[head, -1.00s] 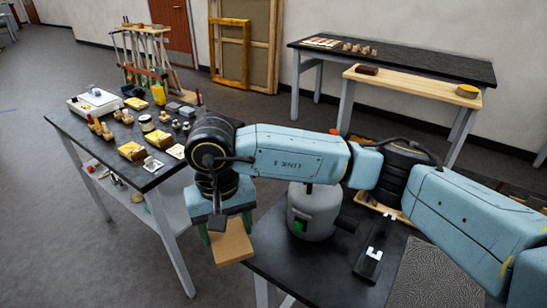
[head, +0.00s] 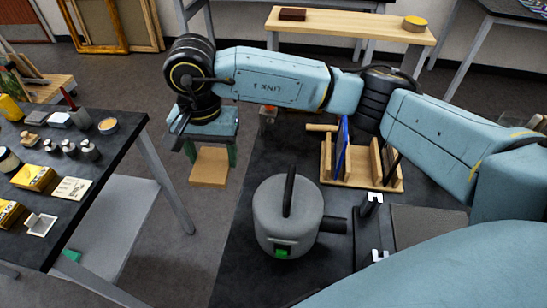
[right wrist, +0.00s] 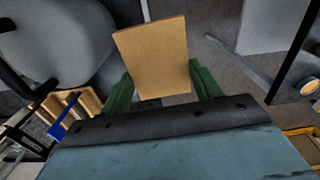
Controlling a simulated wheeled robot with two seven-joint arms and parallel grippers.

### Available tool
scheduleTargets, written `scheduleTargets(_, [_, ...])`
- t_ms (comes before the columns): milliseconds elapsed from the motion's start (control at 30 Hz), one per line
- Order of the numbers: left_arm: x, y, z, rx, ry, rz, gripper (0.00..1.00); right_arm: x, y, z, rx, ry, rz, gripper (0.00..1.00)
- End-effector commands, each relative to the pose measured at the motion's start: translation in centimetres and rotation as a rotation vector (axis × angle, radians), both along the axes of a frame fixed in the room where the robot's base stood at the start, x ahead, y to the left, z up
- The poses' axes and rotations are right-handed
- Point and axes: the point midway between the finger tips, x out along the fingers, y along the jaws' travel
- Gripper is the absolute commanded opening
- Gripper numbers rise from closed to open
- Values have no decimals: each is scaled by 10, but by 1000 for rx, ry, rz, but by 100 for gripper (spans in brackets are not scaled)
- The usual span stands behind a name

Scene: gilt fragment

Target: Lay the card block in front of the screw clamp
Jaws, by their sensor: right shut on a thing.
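The card block (head: 209,168) is a flat tan slab. My right gripper (head: 211,150) is shut on it, its green fingers on either side, and holds it over the gap left of the dark bench's edge. In the right wrist view the block (right wrist: 155,55) sticks out between the green fingers. I cannot pick out the screw clamp for certain; a black device with pale ends (head: 368,235) lies on the bench right of the grey pot. My left gripper is not in view.
A grey lidded pot (head: 287,218) with a side handle stands on the dark bench (head: 245,265). A wooden rack (head: 365,180) with a blue item stands behind it. A cluttered table (head: 120,150) is at left. Bare bench shows left of the pot.

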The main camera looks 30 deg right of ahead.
Motion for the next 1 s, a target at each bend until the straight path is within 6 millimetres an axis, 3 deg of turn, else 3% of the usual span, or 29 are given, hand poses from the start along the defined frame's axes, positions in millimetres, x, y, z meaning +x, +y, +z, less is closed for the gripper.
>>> scheduleTargets(200, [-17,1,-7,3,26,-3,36,17,-27,-9,11,6,-607,40])
scheduleTargets(567, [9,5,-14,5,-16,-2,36,40,-73,-24,19,19,-1597,40])
scheduleTargets(1000, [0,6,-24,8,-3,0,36,58,-134,-44,11,24,-2771,40])
